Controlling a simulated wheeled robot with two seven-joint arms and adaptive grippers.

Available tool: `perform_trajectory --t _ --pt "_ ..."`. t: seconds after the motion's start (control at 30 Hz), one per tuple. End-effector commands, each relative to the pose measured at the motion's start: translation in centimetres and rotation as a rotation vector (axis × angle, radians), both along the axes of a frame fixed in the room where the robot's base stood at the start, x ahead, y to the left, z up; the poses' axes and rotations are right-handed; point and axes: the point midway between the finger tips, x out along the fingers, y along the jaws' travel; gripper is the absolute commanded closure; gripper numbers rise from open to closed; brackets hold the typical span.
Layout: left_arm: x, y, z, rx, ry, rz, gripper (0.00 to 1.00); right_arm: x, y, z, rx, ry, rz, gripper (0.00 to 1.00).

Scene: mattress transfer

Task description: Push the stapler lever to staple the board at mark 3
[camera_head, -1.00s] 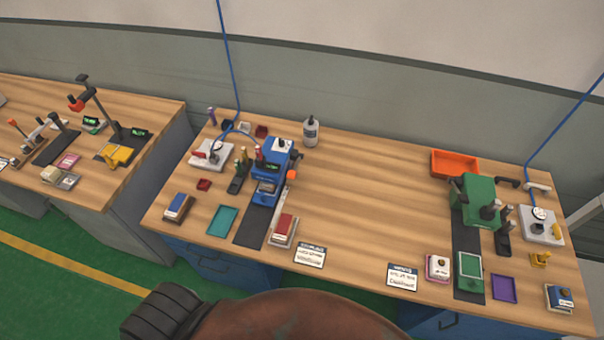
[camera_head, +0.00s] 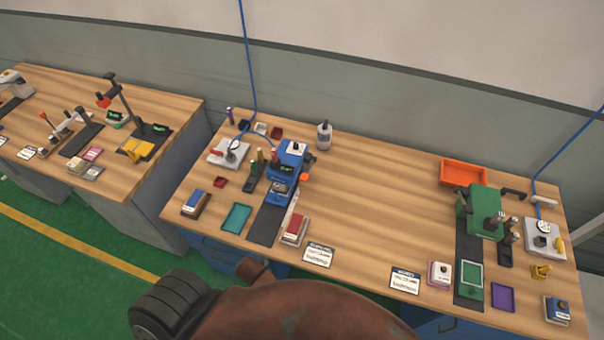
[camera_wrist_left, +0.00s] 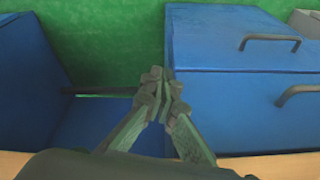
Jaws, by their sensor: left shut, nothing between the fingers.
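No board with a mark 3 is legible at this size, and I cannot tell for sure which device is the stapler. A blue bench machine (camera_head: 288,175) stands on the left half of the main workbench. A green bench machine (camera_head: 480,212) stands on its right half. On the left bench, a dark post device with a red-tipped arm (camera_head: 118,95) stands at the back. My left gripper (camera_wrist_left: 165,88) is shut and empty in the left wrist view, in front of blue drawer cabinets (camera_wrist_left: 235,95). My right gripper is not in view.
The main workbench (camera_head: 370,200) has a clear middle. An orange tray (camera_head: 464,173) and a grey bottle (camera_head: 324,136) stand toward its back. A gap with green floor separates it from the left bench (camera_head: 60,95). Blue hoses hang over the main bench.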

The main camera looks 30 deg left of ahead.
Motion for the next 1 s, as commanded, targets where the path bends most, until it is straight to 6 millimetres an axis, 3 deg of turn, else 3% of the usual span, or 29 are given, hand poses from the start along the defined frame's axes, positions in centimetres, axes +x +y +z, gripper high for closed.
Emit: perform_trajectory --t 0.03,0.1,0.37,0.47,0.67,0.8,1.0 --pt "0.4 0.1 2.6 0.002 -0.013 0.005 1.00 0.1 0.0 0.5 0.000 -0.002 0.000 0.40" --pt "0.7 0.3 5.2 0.004 -0.025 0.009 1.00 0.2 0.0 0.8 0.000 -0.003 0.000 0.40" --pt "1.2 0.7 12.7 0.013 -0.065 0.027 1.00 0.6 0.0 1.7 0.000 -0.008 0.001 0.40" --pt "4.1 0.9 15.7 0.021 -0.167 0.059 1.00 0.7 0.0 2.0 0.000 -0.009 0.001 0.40" --pt "12.4 1.6 20.7 0.038 -0.446 0.137 1.00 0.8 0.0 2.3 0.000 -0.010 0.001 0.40" --pt "17.7 1.7 25.5 0.042 -0.657 0.180 1.00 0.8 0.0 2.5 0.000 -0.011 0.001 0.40" --pt "22.6 1.5 31.9 0.038 -0.895 0.212 1.00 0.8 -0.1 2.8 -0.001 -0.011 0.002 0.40"
